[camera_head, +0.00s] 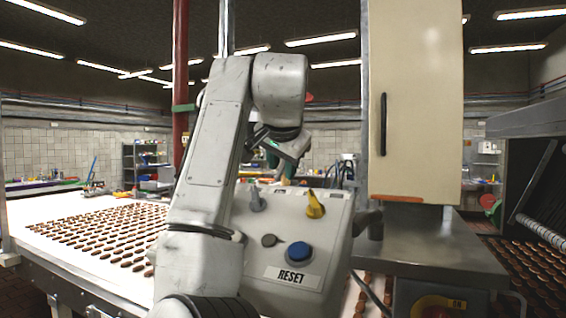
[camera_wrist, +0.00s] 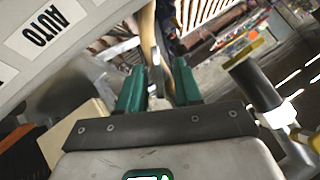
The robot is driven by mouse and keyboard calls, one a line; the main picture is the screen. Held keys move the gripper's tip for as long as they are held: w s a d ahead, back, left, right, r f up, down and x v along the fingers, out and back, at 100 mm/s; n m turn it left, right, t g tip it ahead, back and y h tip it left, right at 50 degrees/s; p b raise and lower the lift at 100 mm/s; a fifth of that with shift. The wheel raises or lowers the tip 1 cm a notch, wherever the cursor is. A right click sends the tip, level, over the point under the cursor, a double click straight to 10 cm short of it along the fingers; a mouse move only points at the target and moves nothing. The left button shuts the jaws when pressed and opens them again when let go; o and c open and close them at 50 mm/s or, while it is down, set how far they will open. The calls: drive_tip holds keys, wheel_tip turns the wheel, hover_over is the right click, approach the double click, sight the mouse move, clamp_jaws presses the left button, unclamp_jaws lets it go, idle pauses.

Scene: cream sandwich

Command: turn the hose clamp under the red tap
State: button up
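My gripper (camera_wrist: 158,82) has two green fingers standing apart in the wrist view. A tan hose (camera_wrist: 149,35) runs down between them from the top. A small metallic piece (camera_wrist: 155,76), perhaps the hose clamp, shows on the hose between the fingers; I cannot tell if a finger touches it. In the head view my gripper (camera_head: 286,152) is above the back of the control box, partly hidden by my arm. A small red piece (camera_head: 309,97) beside my arm may be the red tap; most of it is hidden.
The control box (camera_head: 327,228) with a blue button (camera_head: 299,251) and a yellow knob (camera_head: 315,204) stands close in front of my gripper. A cream cabinet (camera_head: 425,100) is to the right. A white conveyor (camera_head: 60,208) with many brown biscuits lies to the left.

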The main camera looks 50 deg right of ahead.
drive_tip(key=shift+w+d+f, duration=0.35)
drive_tip(key=shift+f, duration=0.1)
drive_tip(key=shift+c, duration=0.4)
clamp_jaws()
